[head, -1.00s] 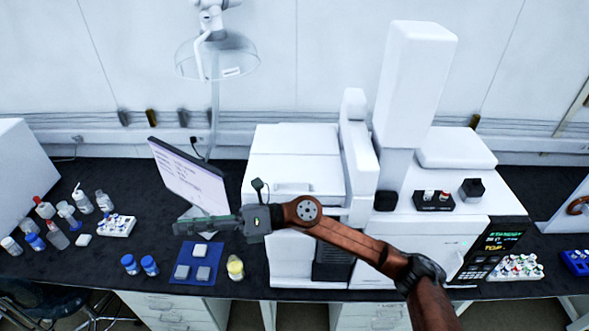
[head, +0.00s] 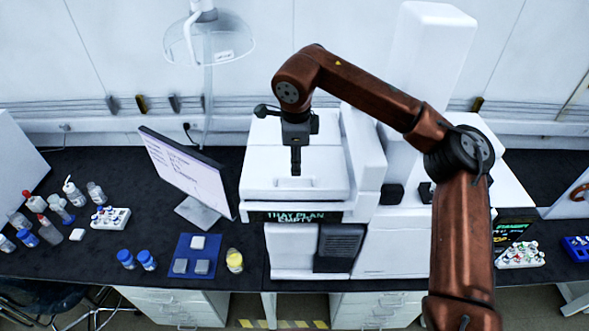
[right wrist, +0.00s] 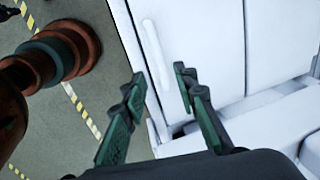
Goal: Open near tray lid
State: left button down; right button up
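The white instrument in the middle of the bench has a flat lid (head: 265,160) on top. A pale bar handle (head: 277,183) lies along the lid's front. My right gripper (head: 296,172) points down over the lid, close to the handle. In the right wrist view the two green fingers (right wrist: 160,76) are apart, with nothing held. The white bar handle (right wrist: 156,58) appears in line with the gap between them; whether they touch it I cannot tell. The lid looks closed. My left gripper is not in view.
A blue mat (head: 190,255) with blocks and a yellow-topped jar (head: 235,261) lie front left. A tall white tower (head: 430,55) rises behind my arm.

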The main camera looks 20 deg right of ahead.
aim_at(296, 178)
jog(key=shift+w+d+f+p, duration=0.1)
jog(key=shift+w+f+p, duration=0.1)
jog(key=shift+f, duration=0.65)
jog(key=shift+w+f+p, duration=0.1)
jog(key=shift+f+p, duration=0.05)
jog(key=shift+f, duration=0.7)
jog(key=shift+w+d+f+p, duration=0.1)
jog(key=shift+w+f+p, duration=0.1)
jog(key=shift+f, duration=0.65)
jog(key=shift+c, duration=0.5)
jog(key=shift+a, duration=0.1)
grip_shut()
